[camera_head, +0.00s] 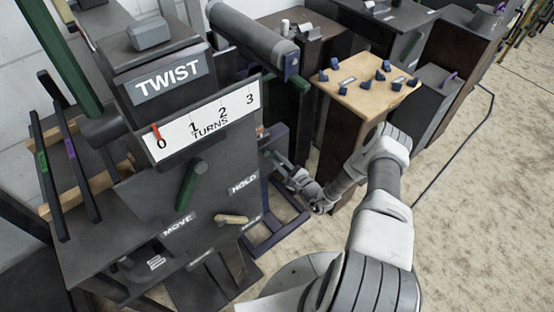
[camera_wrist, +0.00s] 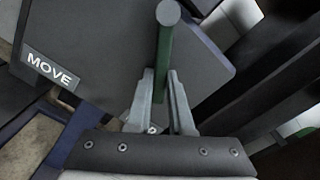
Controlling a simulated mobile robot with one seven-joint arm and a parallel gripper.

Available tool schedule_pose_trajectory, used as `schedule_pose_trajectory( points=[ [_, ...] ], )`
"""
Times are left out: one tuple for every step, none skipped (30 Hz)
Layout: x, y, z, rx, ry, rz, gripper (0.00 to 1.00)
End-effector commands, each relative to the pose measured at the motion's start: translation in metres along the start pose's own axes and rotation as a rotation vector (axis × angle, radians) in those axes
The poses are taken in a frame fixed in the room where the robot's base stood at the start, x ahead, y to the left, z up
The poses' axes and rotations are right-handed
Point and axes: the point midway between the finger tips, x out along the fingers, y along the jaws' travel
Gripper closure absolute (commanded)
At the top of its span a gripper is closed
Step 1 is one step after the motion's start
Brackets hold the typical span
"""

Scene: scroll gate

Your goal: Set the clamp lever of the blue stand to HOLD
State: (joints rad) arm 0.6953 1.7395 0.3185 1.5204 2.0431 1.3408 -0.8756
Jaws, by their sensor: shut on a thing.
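The blue stand (camera_head: 272,240) is partly hidden behind the dark TWIST cabinet in the head view; its blue base frame shows on the floor. In the wrist view its dark plate (camera_wrist: 110,40) carries a MOVE label (camera_wrist: 50,68) at the left. A green clamp lever (camera_wrist: 165,50) stands out from the plate, to the right of that label. My gripper (camera_wrist: 162,78) is shut on the lever, one finger on each side. In the head view my gripper (camera_head: 288,168) is small beside the stand. No HOLD label shows in the wrist view.
The dark TWIST cabinet (camera_head: 205,150) has its own green lever (camera_head: 191,186), with MOVE and HOLD labels, close to the left of my gripper. A wooden-topped table (camera_head: 350,92) with several blue pieces stands behind. Open floor (camera_head: 470,220) lies to the right.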

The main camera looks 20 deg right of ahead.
Motion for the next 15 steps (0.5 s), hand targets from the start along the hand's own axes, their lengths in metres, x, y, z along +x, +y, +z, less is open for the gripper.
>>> schedule_pose_trajectory(
  points=[
    [0.001,-0.0021,0.0006,-0.005,-0.002,-0.003,1.0],
    [0.001,-0.0021,0.0006,-0.005,-0.002,-0.004,1.0],
    [0.001,-0.0022,0.0006,-0.005,-0.002,-0.004,1.0],
    [0.001,-0.0023,0.0006,-0.005,-0.002,-0.004,1.0],
    [0.001,-0.0023,0.0006,-0.005,-0.002,-0.004,1.0],
    [0.001,-0.0024,0.0006,-0.005,-0.002,-0.004,0.79],
    [0.0011,-0.0024,0.0006,-0.005,-0.002,-0.004,0.73],
    [0.001,-0.0023,0.0005,-0.005,-0.002,-0.004,0.68],
    [0.0009,-0.0022,0.0005,-0.004,-0.002,-0.004,0.61],
    [0.0009,-0.002,0.0004,-0.004,-0.002,-0.003,0.55],
    [0.0008,-0.0019,0.0004,-0.003,-0.002,-0.003,0.5],
    [0.0007,-0.0017,0.0003,-0.003,-0.001,-0.003,0.5],
    [0.0006,-0.0016,0.0003,-0.003,-0.001,-0.003,0.5],
    [0.0006,-0.0015,0.0003,-0.002,-0.001,-0.003,0.5],
    [0.0005,-0.0013,0.0002,-0.002,-0.001,-0.002,0.5]
  ],
)
